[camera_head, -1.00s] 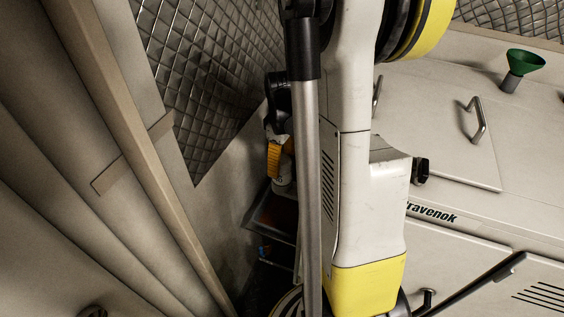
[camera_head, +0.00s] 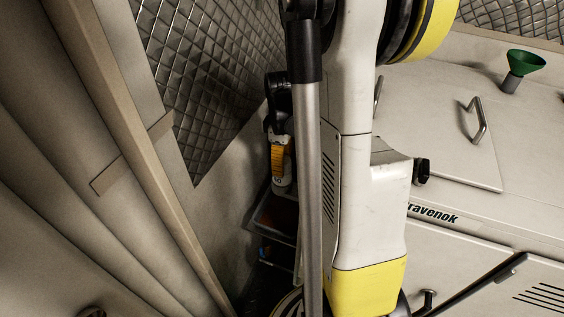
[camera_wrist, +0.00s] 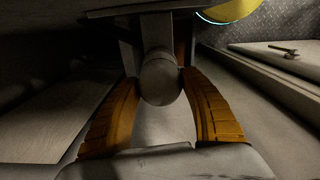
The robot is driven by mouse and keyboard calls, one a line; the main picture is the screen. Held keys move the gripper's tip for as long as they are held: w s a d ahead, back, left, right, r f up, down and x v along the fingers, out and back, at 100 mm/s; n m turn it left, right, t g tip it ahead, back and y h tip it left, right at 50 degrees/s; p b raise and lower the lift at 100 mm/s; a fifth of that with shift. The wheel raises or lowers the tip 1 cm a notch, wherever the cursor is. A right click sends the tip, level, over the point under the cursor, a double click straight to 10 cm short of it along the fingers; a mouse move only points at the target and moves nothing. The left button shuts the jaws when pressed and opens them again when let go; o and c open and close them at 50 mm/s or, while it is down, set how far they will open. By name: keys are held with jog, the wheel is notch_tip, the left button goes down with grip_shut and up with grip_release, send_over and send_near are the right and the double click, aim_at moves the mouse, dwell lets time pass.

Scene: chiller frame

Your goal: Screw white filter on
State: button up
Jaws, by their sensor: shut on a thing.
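My gripper (camera_head: 281,161) shows in the head view as orange fingers under a black wrist, left of my arm's metal tube. A white cylinder with dark marking, apparently the white filter (camera_head: 281,186), sits upright at the lower end of the fingers. In the wrist view, my gripper's two orange fingers (camera_wrist: 158,84) close around a rounded grey-white body, apparently the filter (camera_wrist: 160,82), in shadow. My arm hides part of this area in the head view. The joint that the filter screws onto cannot be made out, nor whether the thread is engaged.
Dark trays (camera_head: 274,217) lie just below the filter in a narrow corner. A quilted metal wall (camera_head: 205,75) and a pale wall are close on the left. A white cabinet (camera_head: 440,105) with handles and a green funnel (camera_head: 525,63) stands right of my arm.

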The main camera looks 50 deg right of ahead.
jog(key=m, duration=1.3)
jog(key=shift+m+b, duration=0.3)
jog(key=o, duration=1.3)
jog(key=shift+c, duration=0.2)
jog(key=n, duration=0.6)
jog(key=shift+n, duration=0.4)
jog(key=n, duration=0.3)
jog(key=shift+n, duration=0.3)
jog(key=n, duration=0.4)
jog(key=shift+n, duration=0.3)
